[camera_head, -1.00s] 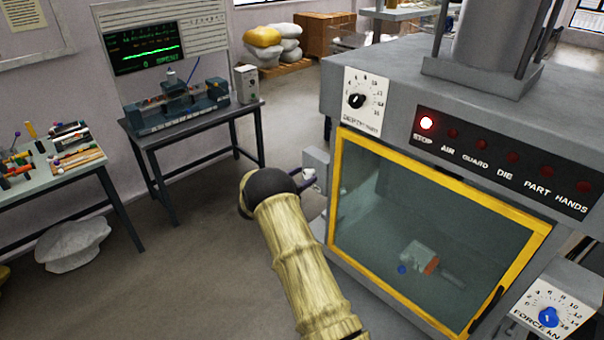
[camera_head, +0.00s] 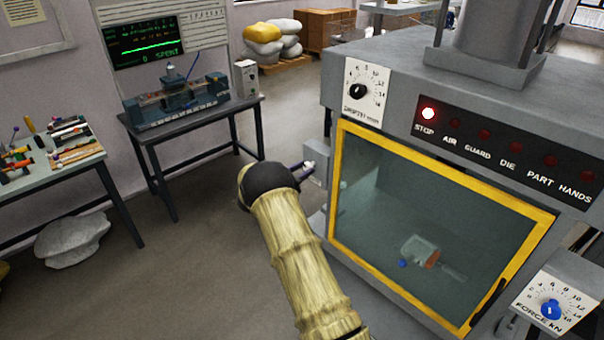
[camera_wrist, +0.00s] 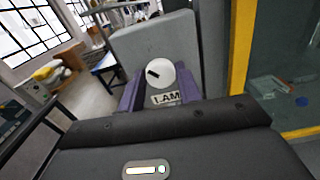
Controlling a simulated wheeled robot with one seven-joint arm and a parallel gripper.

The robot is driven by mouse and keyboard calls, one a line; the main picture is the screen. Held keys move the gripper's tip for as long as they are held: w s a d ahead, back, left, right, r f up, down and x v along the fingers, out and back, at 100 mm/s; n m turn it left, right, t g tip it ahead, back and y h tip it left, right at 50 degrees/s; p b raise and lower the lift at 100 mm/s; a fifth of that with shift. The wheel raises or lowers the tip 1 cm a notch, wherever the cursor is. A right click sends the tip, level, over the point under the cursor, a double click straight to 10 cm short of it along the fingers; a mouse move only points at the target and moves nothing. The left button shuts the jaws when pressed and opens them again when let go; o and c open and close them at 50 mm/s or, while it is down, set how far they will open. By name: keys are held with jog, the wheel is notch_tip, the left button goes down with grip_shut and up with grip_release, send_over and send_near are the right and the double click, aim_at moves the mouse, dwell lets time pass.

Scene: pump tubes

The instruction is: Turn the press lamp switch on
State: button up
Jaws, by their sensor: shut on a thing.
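The lamp switch is a white round knob (camera_wrist: 160,74) with a black mark, above a plate (camera_wrist: 166,98) reading "LAM", the rest cut off. It is on a grey box (camera_head: 317,166) at the left side of the press (camera_head: 480,252). My gripper (camera_wrist: 160,88) has its purple fingers on either side of the switch and is shut on it. In the head view my gripper (camera_head: 303,170) is mostly hidden behind my wrist, with a small white part of the switch (camera_head: 309,166) at its tips. The black mark on the knob slants.
The press has a yellow-framed guard window (camera_head: 430,225), a lamp panel (camera_head: 500,150) with STOP lit red, a depth dial (camera_head: 365,92) and a force dial (camera_head: 552,308). A bench with an instrument (camera_head: 176,102) and a tool table (camera_head: 50,165) stand left. Floor between is clear.

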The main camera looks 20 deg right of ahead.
jog(key=shift+d+f+m+b, duration=0.15)
jog(key=shift+m+b, duration=0.15)
jog(key=shift+b, duration=0.15)
jog(key=shift+s+m+b, duration=0.2)
jog(key=shift+m+b, duration=8.3)
jog(key=shift+b, duration=8.4)
jog(key=o, duration=1)
jog(key=shift+d, duration=0.15)
jog(key=shift+c, duration=0.2)
